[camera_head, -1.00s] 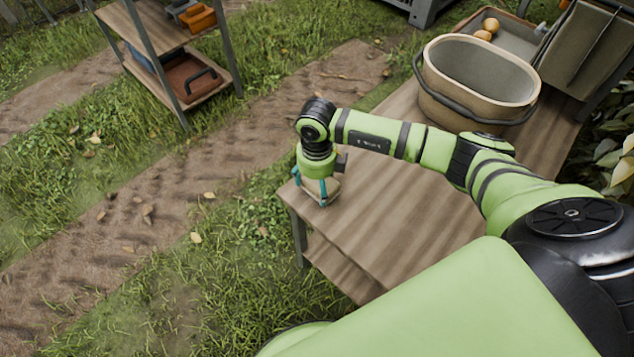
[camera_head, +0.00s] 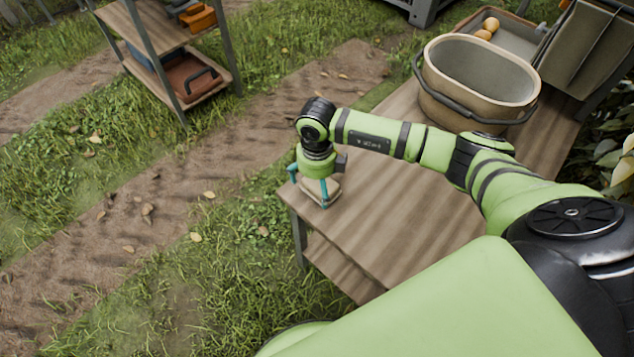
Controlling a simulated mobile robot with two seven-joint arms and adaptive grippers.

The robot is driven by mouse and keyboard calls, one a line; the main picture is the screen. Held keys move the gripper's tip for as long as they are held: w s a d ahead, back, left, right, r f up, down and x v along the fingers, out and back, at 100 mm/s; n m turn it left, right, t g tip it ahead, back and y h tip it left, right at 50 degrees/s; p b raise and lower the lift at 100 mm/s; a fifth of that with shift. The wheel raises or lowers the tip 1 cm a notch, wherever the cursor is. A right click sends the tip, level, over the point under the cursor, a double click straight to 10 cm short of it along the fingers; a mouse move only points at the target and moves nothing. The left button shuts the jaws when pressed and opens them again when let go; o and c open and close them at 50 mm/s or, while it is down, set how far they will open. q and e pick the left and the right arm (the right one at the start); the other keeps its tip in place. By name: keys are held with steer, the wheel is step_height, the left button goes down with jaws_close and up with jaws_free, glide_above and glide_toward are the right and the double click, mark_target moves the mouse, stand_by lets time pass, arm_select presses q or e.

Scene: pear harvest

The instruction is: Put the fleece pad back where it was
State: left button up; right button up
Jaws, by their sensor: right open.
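The fleece pad (camera_head: 333,188), a small pale beige piece, lies on the near left corner of the wooden table (camera_head: 410,220). My right gripper (camera_head: 309,190) points down over it, with its teal fingers spread apart on either side. The gripper is open, and its fingertips are close to the table top. Part of the pad is hidden under the gripper and its fingers. My left gripper is not in view.
A beige bucket (camera_head: 478,85) with a dark handle stands farther back on the table. Behind it is a tray (camera_head: 518,38) with round orange-brown fruit. A shelf cart (camera_head: 165,60) stands on the grass at upper left. The table's middle is clear.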

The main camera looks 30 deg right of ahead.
mark_target(317, 185)
step_height(317, 185, up, 12)
steer(key=shift+f, duration=0.2)
